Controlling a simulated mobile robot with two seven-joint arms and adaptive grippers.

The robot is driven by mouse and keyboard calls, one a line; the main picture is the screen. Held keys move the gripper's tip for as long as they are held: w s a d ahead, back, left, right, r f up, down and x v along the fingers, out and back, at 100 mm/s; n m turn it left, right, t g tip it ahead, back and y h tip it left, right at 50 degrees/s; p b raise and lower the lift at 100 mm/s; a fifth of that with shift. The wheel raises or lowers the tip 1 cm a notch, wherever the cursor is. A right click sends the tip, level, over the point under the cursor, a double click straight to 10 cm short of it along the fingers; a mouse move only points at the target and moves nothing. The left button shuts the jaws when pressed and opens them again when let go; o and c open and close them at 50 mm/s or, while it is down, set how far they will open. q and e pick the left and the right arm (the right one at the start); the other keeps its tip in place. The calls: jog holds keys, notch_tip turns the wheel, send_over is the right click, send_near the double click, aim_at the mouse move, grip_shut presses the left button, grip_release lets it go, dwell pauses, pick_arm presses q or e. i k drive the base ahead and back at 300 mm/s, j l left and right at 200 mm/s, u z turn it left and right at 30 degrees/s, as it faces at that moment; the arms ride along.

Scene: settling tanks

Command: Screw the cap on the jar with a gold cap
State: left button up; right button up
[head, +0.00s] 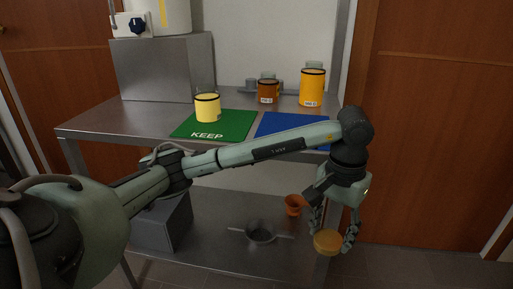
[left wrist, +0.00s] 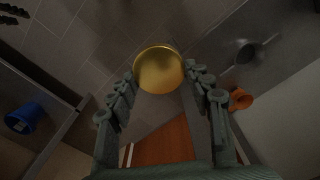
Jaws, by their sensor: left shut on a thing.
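My left gripper (head: 331,241) hangs past the right front corner of the table, low near the lower shelf. It is shut on a round gold cap (head: 327,243), which also shows between the fingertips in the left wrist view (left wrist: 159,69). I cannot tell whether anything is under the cap. A pale yellow jar (head: 207,108) stands on the green KEEP mat (head: 240,125). An amber jar (head: 268,91) and a taller orange-yellow jar (head: 312,88) stand at the back of the table top. Dark segmented pieces at the left wrist view's top left corner may be my right gripper (left wrist: 13,11).
A blue mat (head: 285,124) lies right of the green one, partly behind my arm. A grey metal box (head: 165,68) stands at the back left. The lower shelf holds an orange cup (head: 293,204) and a dark strainer (head: 261,231). A blue container (left wrist: 25,117) shows in the left wrist view.

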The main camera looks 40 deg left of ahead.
aim_at(207, 103)
jog(key=k+j+u, duration=0.15)
jog(key=j, duration=0.2)
jog(key=k+j+u, duration=0.15)
jog(key=j, duration=0.2)
jog(key=k+j+u, duration=0.15)
jog(key=j, duration=0.2)
jog(key=k, duration=0.05)
